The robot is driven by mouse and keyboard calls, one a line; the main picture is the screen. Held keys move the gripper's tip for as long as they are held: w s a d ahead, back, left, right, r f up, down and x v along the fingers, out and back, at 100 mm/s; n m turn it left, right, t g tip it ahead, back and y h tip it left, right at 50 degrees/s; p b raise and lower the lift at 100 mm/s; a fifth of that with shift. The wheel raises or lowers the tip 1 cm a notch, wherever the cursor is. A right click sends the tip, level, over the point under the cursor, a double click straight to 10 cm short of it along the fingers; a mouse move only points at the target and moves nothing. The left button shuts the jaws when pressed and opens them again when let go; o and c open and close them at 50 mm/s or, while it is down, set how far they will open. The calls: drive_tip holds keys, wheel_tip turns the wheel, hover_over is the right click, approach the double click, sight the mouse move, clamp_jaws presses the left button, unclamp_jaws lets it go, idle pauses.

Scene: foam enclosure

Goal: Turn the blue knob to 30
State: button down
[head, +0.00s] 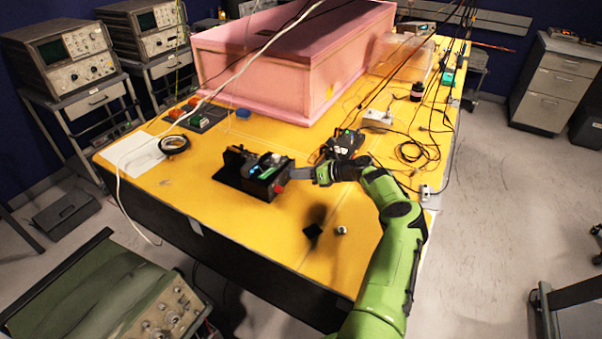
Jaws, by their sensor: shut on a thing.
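A small black device (262,192) with a white and teal top part stands on the yellow table, near its middle. A red knob (279,187) shows on its right-hand end. My gripper (293,174) reaches in from the right, level with that end, just above and right of the red knob. Its fingers are shut at the device's end face. The blue knob is not clearly seen; the fingers cover the spot where they close. Its pointer and any scale marks are too small or hidden to read.
A pink foam box (285,55) stands behind the device. Dark equipment (345,143) and loose black cables (415,150) lie near my wrist. A tape roll (174,144) lies at left. The yellow table (200,205) is clear in front, apart from small items at right.

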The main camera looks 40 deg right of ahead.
drive_tip(key=shift+w+d+f+m+y+b, duration=0.1)
drive_tip(key=shift+f+m+y+b, duration=0.2)
drive_tip(key=shift+m+y+b, duration=0.65)
drive_tip(key=shift+m+b, duration=0.55)
drive_tip(key=shift+b, duration=0.7)
drive_tip(key=shift+r, duration=0.1)
drive_tip(key=c, duration=0.9)
unclamp_jaws()
drive_tip(key=shift+d+r, duration=0.1)
drive_tip(key=shift+r, duration=0.05)
